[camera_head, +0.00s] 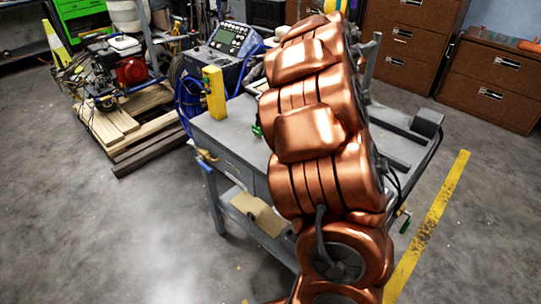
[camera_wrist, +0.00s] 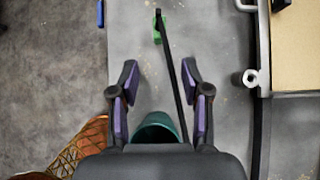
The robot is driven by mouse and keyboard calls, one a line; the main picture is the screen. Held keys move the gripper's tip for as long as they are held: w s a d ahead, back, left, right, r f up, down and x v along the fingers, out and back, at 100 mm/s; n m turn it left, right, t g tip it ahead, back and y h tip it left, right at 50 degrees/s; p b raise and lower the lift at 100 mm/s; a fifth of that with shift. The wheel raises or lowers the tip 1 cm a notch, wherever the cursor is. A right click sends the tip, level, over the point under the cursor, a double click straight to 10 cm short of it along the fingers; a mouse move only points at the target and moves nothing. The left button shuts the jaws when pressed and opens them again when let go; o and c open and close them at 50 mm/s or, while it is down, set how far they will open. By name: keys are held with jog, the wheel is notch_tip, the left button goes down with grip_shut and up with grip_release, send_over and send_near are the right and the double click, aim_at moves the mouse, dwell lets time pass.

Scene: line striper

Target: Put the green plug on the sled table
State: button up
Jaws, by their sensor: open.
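In the wrist view, a dark green rounded object (camera_wrist: 158,124), which looks like the green plug, shows between the fingers of my gripper (camera_wrist: 160,95). Its near part is hidden by the gripper body. The fingers are spread, with a gap visible on each side of it. I cannot tell whether it rests on the surface. Below is a grey tabletop (camera_wrist: 225,55), apparently the sled table; it also shows in the head view (camera_head: 225,128). In the head view my copper arm hides my gripper and the plug.
A bright green piece (camera_wrist: 157,28) with a long black bar lies ahead of the fingers. A beige board (camera_wrist: 297,50) is at the right. In the head view a yellow block (camera_head: 215,92) stands at the table's left corner, near a blue console (camera_head: 228,50).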

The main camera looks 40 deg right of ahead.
jog(key=w+d+r+m+t+h, duration=0.1)
jog(key=w+r+m+t+h, duration=0.4)
jog(key=r+m, duration=0.6)
jog(key=s+r+m+g+h, duration=0.2)
jog(key=s+r+m+h, duration=0.3)
jog(key=r+m, duration=0.25)
jog(key=s+a+f+m+g+y, duration=0.3)
jog(key=s+a+f+m, duration=0.3)
jog(key=s+a, duration=0.4)
jog(key=s+a+f+m+g+y, duration=0.3)
jog(key=s+a+f+m+g, duration=0.2)
jog(key=s+a+f, duration=0.3)
jog(key=s+a+f+m+g+y, duration=0.2)
jog(key=s+a+f+m+g, duration=0.2)
jog(key=s+a, duration=1)
notch_tip(320, 180, down, 3)
jog(key=s+m, duration=0.2)
jog(key=m, duration=0.2)
jog(key=shift+s+a+g+y, duration=0.2)
jog(key=shift+a+g+y, duration=0.05)
jog(key=shift+g+y, duration=0.15)
jog(key=shift+r, duration=0.1)
